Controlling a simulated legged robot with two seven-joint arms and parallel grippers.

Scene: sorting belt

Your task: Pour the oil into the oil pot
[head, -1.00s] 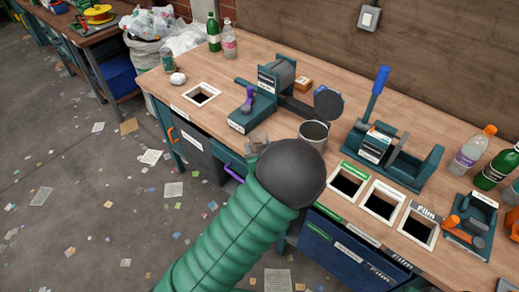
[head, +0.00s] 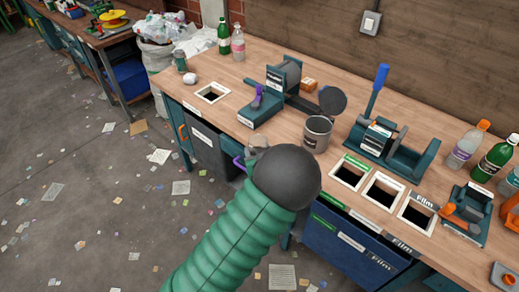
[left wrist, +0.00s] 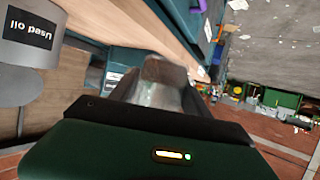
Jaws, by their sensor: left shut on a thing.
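A grey metal pot (head: 317,134) stands upright on the bench near its front edge. A grey vessel labelled "Used oil" (left wrist: 35,85) shows upside down at the left of the left wrist view; I cannot tell for sure that it is the same pot. My left gripper (left wrist: 160,92) is shut on a clear container (left wrist: 155,95) with something brown at its far end. In the head view my dark wrist hides most of this gripper, just left of the pot and apart from it. My right gripper is not in view.
The wooden bench (head: 225,85) has several square openings, with a blue bin (head: 345,245) beneath. A blue-handled press (head: 375,110) stands right of the pot, a purple-handled device (head: 262,108) left of it. Bottles (head: 495,160) stand at the right. Paper scraps litter the floor.

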